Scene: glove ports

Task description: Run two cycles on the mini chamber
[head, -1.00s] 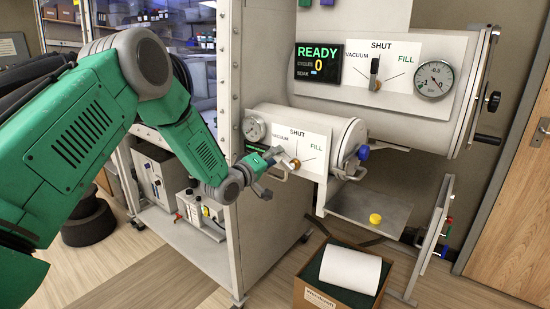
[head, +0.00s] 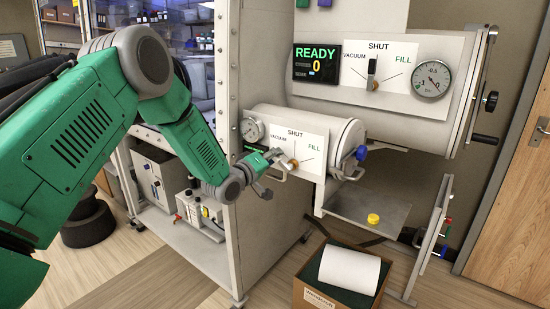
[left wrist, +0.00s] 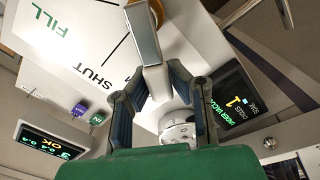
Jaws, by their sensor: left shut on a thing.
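The mini chamber (head: 346,135) is the smaller pale cylinder below the large one, with a gauge (head: 253,130) and a white VACUUM, SHUT, FILL plate (head: 313,143). My left gripper (head: 274,160) is shut on the grey lever of its valve. In the left wrist view the fingers (left wrist: 160,92) close on the lever (left wrist: 145,38), by its orange hub (left wrist: 157,10). The lever points to the VACUUM side; the fingers hide that word. The mini chamber's display (left wrist: 232,100) shows under vacuum, cycles 1 and soak. The right gripper is out of view.
The large chamber (head: 470,65) above has a display (head: 317,64) reading READY and 0; its lever (head: 372,70) stands at SHUT. A shelf (head: 362,208) holds a yellow knob-like piece (head: 373,218). A box (head: 312,298) with a white roll stands on the floor.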

